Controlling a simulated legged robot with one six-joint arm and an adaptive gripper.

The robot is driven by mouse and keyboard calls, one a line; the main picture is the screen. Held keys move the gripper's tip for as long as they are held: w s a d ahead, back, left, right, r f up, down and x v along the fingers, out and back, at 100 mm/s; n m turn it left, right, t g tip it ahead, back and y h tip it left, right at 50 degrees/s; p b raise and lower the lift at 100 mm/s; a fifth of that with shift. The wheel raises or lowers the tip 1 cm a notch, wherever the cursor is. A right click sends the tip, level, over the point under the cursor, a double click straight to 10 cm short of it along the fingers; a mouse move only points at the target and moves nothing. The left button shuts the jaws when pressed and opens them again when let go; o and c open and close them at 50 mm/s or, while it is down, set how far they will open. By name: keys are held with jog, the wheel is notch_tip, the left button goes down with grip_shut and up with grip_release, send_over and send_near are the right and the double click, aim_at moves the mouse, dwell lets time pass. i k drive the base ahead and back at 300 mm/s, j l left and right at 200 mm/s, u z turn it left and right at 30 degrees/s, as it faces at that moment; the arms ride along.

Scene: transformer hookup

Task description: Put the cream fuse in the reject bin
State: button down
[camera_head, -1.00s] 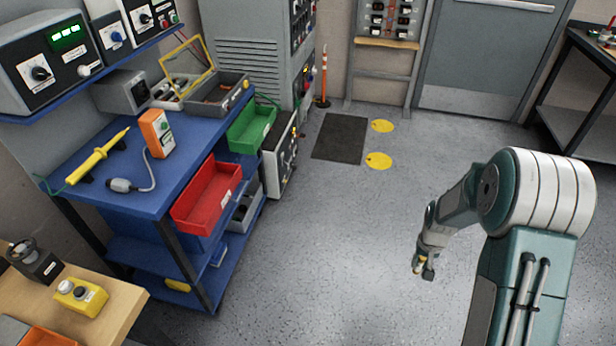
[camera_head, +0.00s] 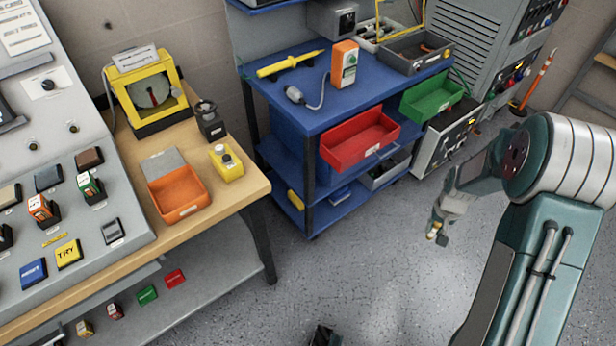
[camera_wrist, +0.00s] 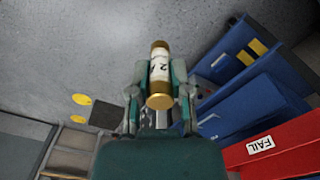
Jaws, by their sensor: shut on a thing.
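My gripper (camera_head: 444,226) hangs over open floor to the right of the blue cart in the head view. In the wrist view my gripper (camera_wrist: 159,92) is shut on the cream fuse (camera_wrist: 159,73), which has brass end caps and a printed label. The fuse is tiny and mostly hidden in the head view. A red bin (camera_head: 350,159) hangs at the front edge of the blue cart and looks empty. The red bin also shows at the lower right of the wrist view (camera_wrist: 290,150), with a FAIL label. The fuse is apart from it.
A green bin (camera_head: 432,109) hangs right of the red one on the blue cart (camera_head: 310,115). An orange tray (camera_head: 180,207) sits on the wooden bench (camera_head: 235,187) at left, beside a sloped panel. Floor in front of the cart is mostly clear; a small dark object (camera_head: 325,336) shows at the bottom edge.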

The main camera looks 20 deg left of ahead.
aim_at(182, 198)
jog(key=u, duration=1.35)
